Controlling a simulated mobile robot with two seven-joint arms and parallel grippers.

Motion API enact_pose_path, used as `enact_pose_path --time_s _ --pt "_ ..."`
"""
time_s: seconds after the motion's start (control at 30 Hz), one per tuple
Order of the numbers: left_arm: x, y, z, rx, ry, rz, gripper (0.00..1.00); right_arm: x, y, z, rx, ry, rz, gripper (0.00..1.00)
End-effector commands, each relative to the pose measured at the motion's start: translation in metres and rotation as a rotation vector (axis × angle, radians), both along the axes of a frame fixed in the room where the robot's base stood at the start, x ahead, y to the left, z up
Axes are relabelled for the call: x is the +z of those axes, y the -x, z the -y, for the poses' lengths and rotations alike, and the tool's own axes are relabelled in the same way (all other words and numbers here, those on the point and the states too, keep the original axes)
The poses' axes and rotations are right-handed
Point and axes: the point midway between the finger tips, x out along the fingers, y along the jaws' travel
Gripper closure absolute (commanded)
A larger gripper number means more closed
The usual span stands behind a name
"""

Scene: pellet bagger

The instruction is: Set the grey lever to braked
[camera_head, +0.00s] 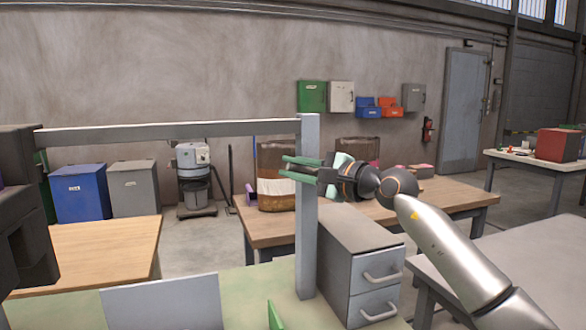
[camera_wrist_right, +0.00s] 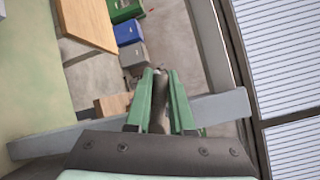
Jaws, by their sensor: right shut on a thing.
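My right gripper (camera_head: 289,167) reaches in from the right in the head view, its green fingers pointing left at the upper part of a grey upright post (camera_head: 308,215). My left gripper is not in view.
A grey crossbar (camera_head: 180,131) runs left from the post top. A grey drawer cabinet (camera_head: 363,262) stands right of the post. Behind are a wooden table (camera_head: 440,196) with bags and a grey machine (camera_head: 194,165). Blue (camera_head: 80,193) and grey (camera_head: 134,188) bins stand left.

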Motion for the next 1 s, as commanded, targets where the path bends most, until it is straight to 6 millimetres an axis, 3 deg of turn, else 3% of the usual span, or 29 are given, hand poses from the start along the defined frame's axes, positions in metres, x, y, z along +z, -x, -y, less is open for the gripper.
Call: enact_pose_path --time_s 0.1,1.0 --pt "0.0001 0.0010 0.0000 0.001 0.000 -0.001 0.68 -0.0002 -0.0001 0.0002 0.000 0.000 0.000 1.00" --pt "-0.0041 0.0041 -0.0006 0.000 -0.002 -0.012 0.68 -0.0005 -0.0001 0.0002 -0.001 0.001 -0.001 1.00"
